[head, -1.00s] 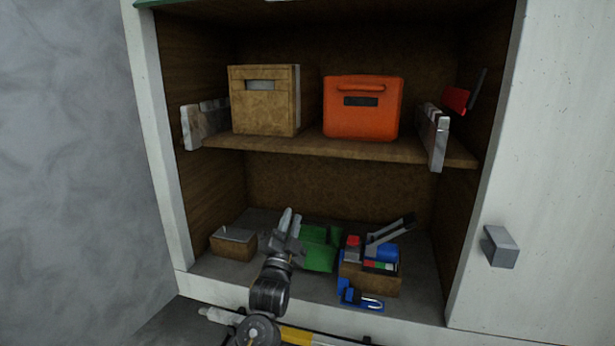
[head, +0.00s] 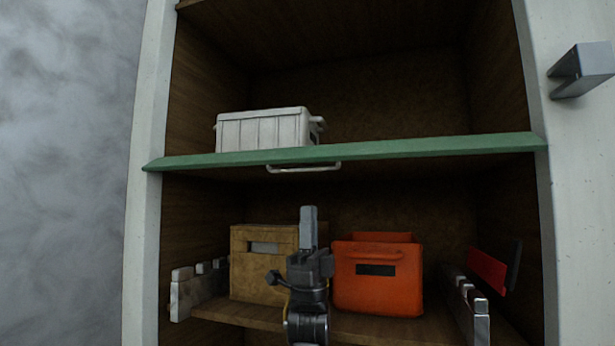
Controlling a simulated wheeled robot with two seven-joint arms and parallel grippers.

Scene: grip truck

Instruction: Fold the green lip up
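The green lip (head: 400,151) is a long, thin strip along the front edge of the upper shelf, running across the whole cabinet opening. It shows as a narrow band, not standing up in front of the shelf. A pale metal handle (head: 303,168) sits along its lower edge, near the middle. My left gripper (head: 308,212) points upward below the handle, with a visible gap between them. Its fingers overlap edge-on, so their opening is hidden. No object shows in it. My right gripper is not in view.
A white crate (head: 262,132) stands on the upper shelf behind the lip. A tan box (head: 258,278) and an orange box (head: 378,283) stand on the shelf below, behind my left gripper. A door handle (head: 580,72) sticks out at the upper right.

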